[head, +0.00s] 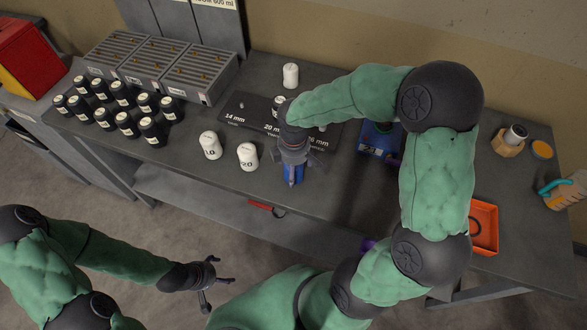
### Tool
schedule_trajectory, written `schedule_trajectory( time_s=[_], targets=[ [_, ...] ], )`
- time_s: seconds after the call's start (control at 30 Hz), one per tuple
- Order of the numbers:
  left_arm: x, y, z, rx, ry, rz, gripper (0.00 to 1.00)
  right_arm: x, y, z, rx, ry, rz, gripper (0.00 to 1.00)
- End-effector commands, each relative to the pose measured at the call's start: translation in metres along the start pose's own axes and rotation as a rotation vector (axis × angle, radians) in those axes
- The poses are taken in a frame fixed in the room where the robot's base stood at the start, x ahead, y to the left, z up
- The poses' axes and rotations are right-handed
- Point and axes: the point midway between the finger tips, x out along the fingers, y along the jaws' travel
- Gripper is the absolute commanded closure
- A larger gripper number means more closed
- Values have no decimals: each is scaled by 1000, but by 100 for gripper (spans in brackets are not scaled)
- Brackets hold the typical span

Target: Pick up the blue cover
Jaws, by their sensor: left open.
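A blue object (293,174), which looks like the blue cover, is at the front edge of the grey workbench, partly hidden under my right gripper. My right gripper (292,180) points down over it, with its fingers at the blue object. I cannot tell whether they are closed on it or only around it. My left gripper (218,291) is open and empty, low at the lower left, in front of the bench and well away from the blue object.
Two white bottles (211,145) stand left of my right gripper. Several black bottles (120,97) stand further left, before grey racks (200,72). A black labelled mat (232,117) lies behind my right gripper. A blue bin (367,151) and an orange tray (493,210) are to the right.

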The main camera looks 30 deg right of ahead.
Motion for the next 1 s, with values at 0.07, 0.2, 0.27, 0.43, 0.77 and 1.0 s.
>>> schedule_trajectory(
  time_s=[0.07,0.2,0.27,0.43,0.77,1.0],
  targets=[
    [5,-2,0,0,0,0,18,14,0,0,0,-1,-2,12],
    [6,-2,0,0,0,0,18,20,0,0,0,0,0,12],
    [6,-2,0,0,0,0,18,19,0,0,0,1,0,12],
    [5,-2,0,0,0,0,18,19,0,0,0,1,0,32],
    [5,-2,0,0,0,0,18,19,0,0,0,0,0,78],
    [4,-2,0,0,0,0,18,15,0,0,0,1,1,78]
  ],
)
